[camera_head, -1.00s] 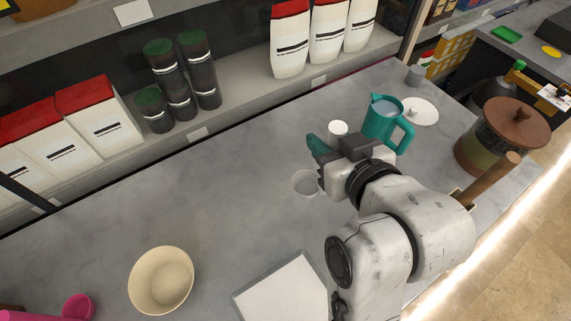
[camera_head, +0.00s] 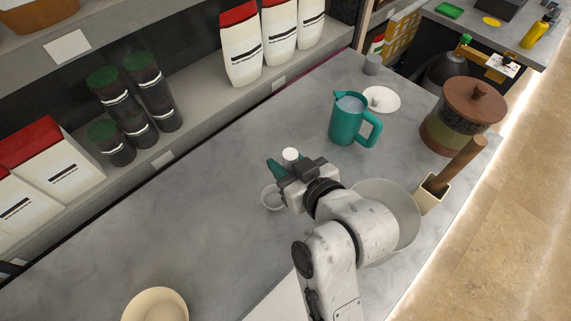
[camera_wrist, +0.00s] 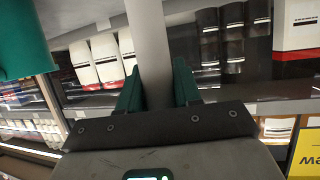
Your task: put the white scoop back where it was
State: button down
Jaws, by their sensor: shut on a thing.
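The white scoop shows in the head view as a pale round cup (camera_head: 272,198) beside my gripper (camera_head: 280,173), with a white end (camera_head: 290,155) sticking up above the fingers. In the wrist view a long pale handle (camera_wrist: 150,45) runs upright between the green fingers of my gripper (camera_wrist: 158,85). The gripper is shut on this handle. The cup is over the grey counter; I cannot tell whether it touches. The part of the scoop between the fingers is hidden in the head view.
A teal jug (camera_head: 345,122) and a white lid (camera_head: 381,99) stand beyond the gripper. A large pale bowl (camera_head: 400,205) is partly behind my arm, near a wooden-handled holder (camera_head: 433,194) and a brown-lidded pot (camera_head: 460,125). A cream bowl (camera_head: 155,300) is front left. Counter left of the gripper is clear.

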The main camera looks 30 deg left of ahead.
jog(key=shift+f, duration=0.7)
jog(key=shift+f, duration=0.2)
jog(key=c, duration=0.8)
grip_release()
jog(key=shift+r, duration=0.1)
jog(key=shift+r, duration=0.2)
jog(key=b+v, duration=0.2)
jog(key=v, duration=1)
jog(key=shift+d+f, duration=0.1)
